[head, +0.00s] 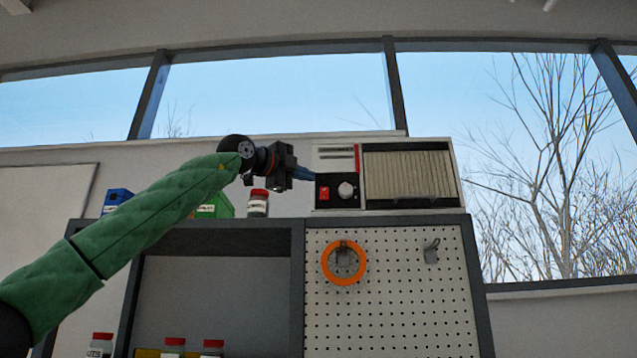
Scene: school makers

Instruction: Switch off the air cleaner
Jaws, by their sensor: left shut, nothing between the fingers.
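The air cleaner (412,148) is a pale box with a wide slatted filter panel, standing on top of the grey shelf unit. On its left part is a dark control panel with a red switch (324,193) and a round pale knob (346,190). My left gripper (312,176) reaches in from the left, its bluish fingers shut and empty. The fingertips are at the left edge of the control panel, just up and left of the red switch. I cannot tell whether they touch the air cleaner. My right gripper is out of view.
A jar with a red lid (258,203), a green bin (217,206) and a blue bin (116,199) stand left of the air cleaner. Below, an orange ring (343,263) hangs on the pegboard (400,300). Several red-lidded jars stand in the lower shelf.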

